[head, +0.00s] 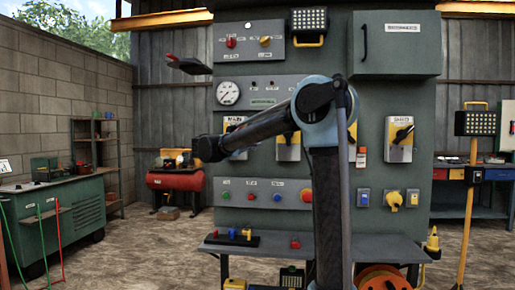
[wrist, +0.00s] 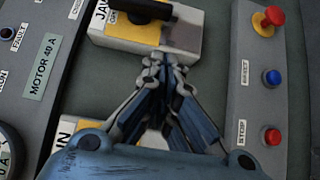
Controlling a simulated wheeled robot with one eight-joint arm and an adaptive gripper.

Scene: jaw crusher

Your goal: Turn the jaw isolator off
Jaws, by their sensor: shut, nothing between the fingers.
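The jaw isolator (wrist: 190,38) is a pale box with a yellow plate and a "JAW" label, at the top of the wrist view. Its black handle (wrist: 145,10) lies along the box's length and is partly cut off by the top edge. In the head view the isolator (head: 288,153) is partly hidden behind my arm. My gripper (wrist: 165,62) is shut and empty. Its fingertips show at the near edge of the jaw isolator, short of the handle; whether they touch the box is unclear. In the head view my fingertips are hard to make out.
The main isolator (wrist: 72,127) is partly hidden below my gripper. A button strip (wrist: 255,90) with red and blue buttons runs along the right. A motor label (wrist: 42,67) is at left. Another isolator (head: 399,152) stands right on the green panel (head: 380,100).

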